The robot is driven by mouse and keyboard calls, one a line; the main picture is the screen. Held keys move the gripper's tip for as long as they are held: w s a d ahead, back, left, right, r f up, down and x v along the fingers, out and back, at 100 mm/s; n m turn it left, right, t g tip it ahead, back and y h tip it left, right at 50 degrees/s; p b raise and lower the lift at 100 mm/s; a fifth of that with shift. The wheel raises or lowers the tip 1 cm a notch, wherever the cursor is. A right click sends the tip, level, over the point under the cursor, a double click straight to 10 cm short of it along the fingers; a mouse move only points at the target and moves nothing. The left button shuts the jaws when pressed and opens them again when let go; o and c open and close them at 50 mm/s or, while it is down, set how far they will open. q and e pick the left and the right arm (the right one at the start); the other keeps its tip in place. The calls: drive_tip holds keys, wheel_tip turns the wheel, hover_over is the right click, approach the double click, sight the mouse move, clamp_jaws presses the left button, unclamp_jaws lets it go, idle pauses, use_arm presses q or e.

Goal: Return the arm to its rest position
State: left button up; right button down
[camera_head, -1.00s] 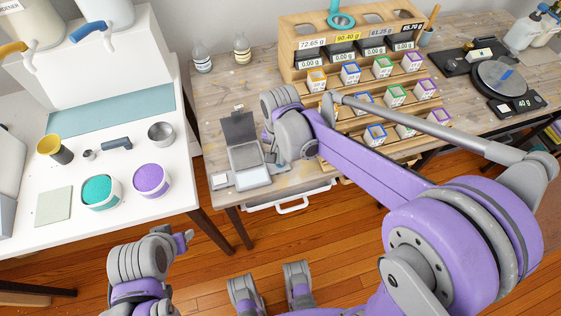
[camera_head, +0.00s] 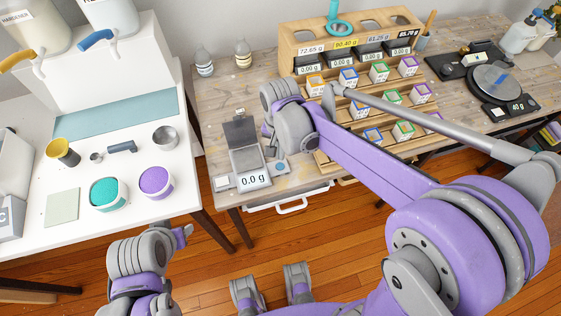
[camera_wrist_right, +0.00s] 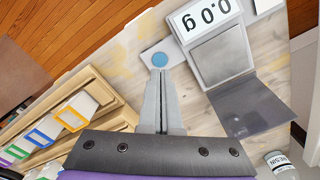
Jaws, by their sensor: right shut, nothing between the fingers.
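My right gripper (camera_wrist_right: 161,72) is shut and empty, its fingertips in line with the edge of a round blue button (camera_wrist_right: 153,59) in the right wrist view. I cannot tell the gap between them. In the head view my right arm reaches over the bench and its wrist hides most of that gripper; the button (camera_head: 280,167) shows beside it. My left gripper (camera_head: 184,235) shows only partly at the lower left, in front of the white table, and its jaws are unclear.
A small scale (camera_head: 254,181) with an open lid reads 0.0 g. A wooden rack (camera_head: 293,45) with several labelled boxes stands behind my right arm. A white table (camera_head: 33,180) at left bears a teal cup (camera_head: 108,196) and a purple cup (camera_head: 155,183). A black scale (camera_head: 494,82) sits at right.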

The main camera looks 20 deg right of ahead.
idle(0.7)
drive_tip(key=s+d+r+n+t+p, duration=0.2)
drive_tip(key=s+d+r+n+p, duration=0.1)
drive_tip(key=s, duration=0.4)
drive_tip(key=s+d+r+n+t+p, duration=0.2)
drive_tip(key=s+d+r+n+t, duration=0.1)
drive_tip(key=s, duration=0.4)
wheel_tip(320, 180, up, 2)
drive_tip(key=shift+d+r+n+p, duration=0.3)
drive_tip(key=shift+n+p, duration=0.1)
drive_tip(key=shift+n, duration=0.1)
